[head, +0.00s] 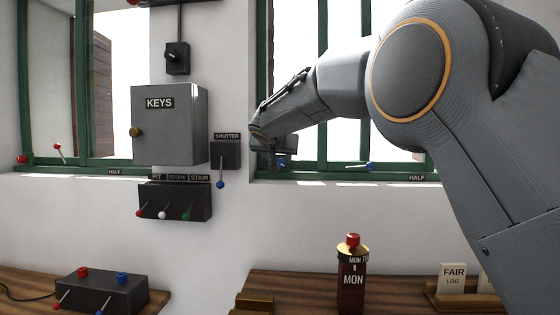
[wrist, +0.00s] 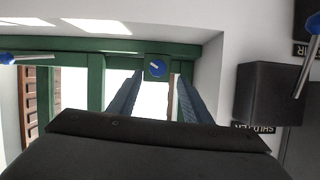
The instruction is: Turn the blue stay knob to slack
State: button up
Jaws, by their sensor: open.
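The blue stay knob (wrist: 156,67) is a small round knob with a white mark, on the green window frame (wrist: 110,47). In the wrist view it shows between the tips of my gripper (wrist: 160,78), which stand apart with nothing held. The fingers point toward the knob; I cannot tell how much gap remains. In the head view my gripper (head: 280,147) is at the lower left corner of the right window, and a bit of the blue knob (head: 282,163) shows just under it. The direction of the white mark is too small to read against any label.
A blue-tipped stay lever (head: 369,166) lies on the sill to the right, near a HALF label (head: 416,178). Left of my gripper is the SHUTTER box (head: 225,155) with a blue-ended lever (head: 220,184). The grey KEYS cabinet (head: 170,135) is further left.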

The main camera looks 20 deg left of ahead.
aim_at(280, 162)
jog(key=x, duration=0.1)
jog(key=p+x, duration=0.1)
jog(key=x, duration=0.1)
jog(key=shift+w+d+f+p, duration=0.2)
jog(key=shift+w+p, duration=0.1)
jog(key=shift+w, duration=0.15)
jog(key=shift+p+x, duration=0.45)
jog(key=shift+x, duration=0.65)
jog(key=c, duration=1.1)
jog(key=shift+a, duration=0.1)
